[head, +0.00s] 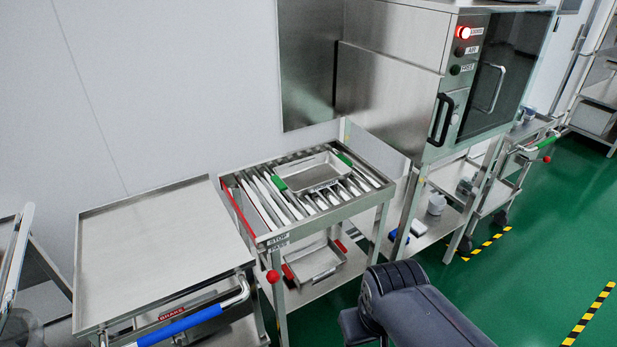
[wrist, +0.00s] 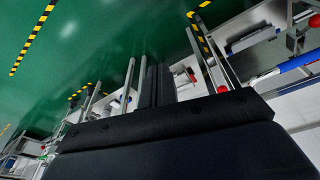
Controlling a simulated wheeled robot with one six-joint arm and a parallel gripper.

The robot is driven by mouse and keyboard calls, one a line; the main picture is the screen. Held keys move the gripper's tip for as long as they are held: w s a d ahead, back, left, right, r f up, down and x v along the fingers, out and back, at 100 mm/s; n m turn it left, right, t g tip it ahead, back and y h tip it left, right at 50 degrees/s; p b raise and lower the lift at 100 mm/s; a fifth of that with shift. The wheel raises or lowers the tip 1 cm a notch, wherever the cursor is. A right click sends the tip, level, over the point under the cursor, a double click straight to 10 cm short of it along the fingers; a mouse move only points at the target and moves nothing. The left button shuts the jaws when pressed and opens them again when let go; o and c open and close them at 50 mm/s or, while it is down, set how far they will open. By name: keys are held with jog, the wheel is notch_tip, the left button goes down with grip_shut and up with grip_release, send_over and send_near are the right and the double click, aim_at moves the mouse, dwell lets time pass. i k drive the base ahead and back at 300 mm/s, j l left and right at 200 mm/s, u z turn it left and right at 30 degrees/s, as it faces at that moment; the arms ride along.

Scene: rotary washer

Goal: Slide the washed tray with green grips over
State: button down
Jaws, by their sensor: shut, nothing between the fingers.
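The metal tray with green grips (head: 318,172) lies empty and upright on the roller table (head: 385,188), towards its back right, near the washer. A label is on its front wall. My gripper (wrist: 155,78) is shut and empty in the wrist view, pointing over the floor side of the table, apart from the tray. In the head view only my dark arm shows clearly at the bottom, in front of the table; the fingertips are not clear there. The tray with green grips cannot be made out in the wrist view.
A red bar (head: 243,210) runs along the roller table's left end, with a STOP label and red knob (head: 273,276) at the front. A red-gripped tray (head: 316,264) sits on the shelf below. A flat-topped trolley (head: 160,245) stands left; the washer (head: 395,80), red lamp lit, stands right.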

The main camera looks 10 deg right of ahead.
aim_at(305, 176)
jog(key=i+l+u, duration=0.1)
jog(key=i+l, duration=0.35)
jog(key=i, duration=0.2)
jog(key=i+l+u, duration=0.1)
jog(key=i+l, duration=0.35)
jog(key=i, duration=0.25)
